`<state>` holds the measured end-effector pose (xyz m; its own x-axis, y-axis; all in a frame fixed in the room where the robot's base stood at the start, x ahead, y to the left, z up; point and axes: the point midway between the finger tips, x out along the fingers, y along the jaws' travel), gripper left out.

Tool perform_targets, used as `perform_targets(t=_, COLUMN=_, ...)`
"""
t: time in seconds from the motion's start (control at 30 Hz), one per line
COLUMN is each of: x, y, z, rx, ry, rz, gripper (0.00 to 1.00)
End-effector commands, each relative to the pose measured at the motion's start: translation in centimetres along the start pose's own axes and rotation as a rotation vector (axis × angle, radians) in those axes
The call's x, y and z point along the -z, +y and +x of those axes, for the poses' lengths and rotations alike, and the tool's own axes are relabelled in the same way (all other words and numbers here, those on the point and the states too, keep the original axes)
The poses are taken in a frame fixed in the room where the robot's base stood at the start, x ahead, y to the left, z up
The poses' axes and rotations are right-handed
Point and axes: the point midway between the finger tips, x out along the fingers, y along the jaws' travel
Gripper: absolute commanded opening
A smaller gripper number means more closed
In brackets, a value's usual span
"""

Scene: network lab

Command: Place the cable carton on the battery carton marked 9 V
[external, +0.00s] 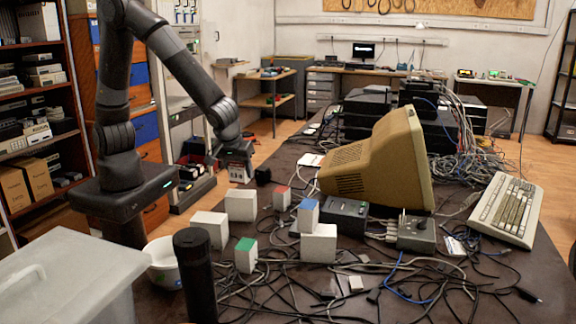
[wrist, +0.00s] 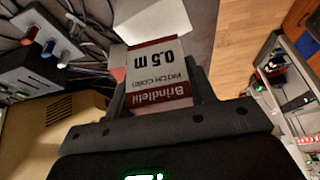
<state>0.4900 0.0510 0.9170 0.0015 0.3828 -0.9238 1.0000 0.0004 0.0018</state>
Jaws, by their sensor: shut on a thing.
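My gripper (external: 233,152) is above the near left part of the dark table. It is shut on a white and dark red carton (wrist: 160,68), the cable carton, printed "Brindlefil", "PATCH CORD" and "0.5 m". The carton also shows below the gripper in the external view (external: 240,174). Several small white cartons stand on the table to its lower right: one with a green top (external: 246,256), one with a red top (external: 282,199) and one with a blue top (external: 308,217). Their print is too small to read, so I cannot tell which is marked 9 V.
Plain white blocks (external: 241,206) stand among the cartons. A black cylinder (external: 194,275), a white bowl (external: 162,262) and a grey bin (external: 65,285) are at the near left. A beige monitor (external: 385,165) and a keyboard (external: 507,209) are to the right. Loose cables cover the near table.

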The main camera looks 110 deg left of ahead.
Motion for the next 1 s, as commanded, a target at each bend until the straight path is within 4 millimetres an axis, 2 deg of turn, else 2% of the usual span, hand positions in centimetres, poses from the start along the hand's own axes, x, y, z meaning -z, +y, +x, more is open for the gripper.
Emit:
perform_targets(t=0.27, x=-1.4, y=-0.1, z=3.3, rx=0.004, ry=0.002, rz=0.002, gripper=0.24)
perform_targets(t=0.63, x=-1.6, y=-0.1, z=3.7, rx=0.001, ry=0.000, rz=0.001, gripper=0.24)
perform_targets(t=0.67, x=-1.6, y=-0.1, z=3.8, rx=0.001, ry=0.000, rz=0.001, gripper=0.51)
perform_targets(t=0.9, x=-1.6, y=-0.1, z=3.7, rx=0.001, ry=0.000, rz=0.001, gripper=0.70)
perform_targets(t=1.0, x=-1.6, y=-0.1, z=3.7, rx=0.001, ry=0.000, rz=0.001, gripper=0.72)
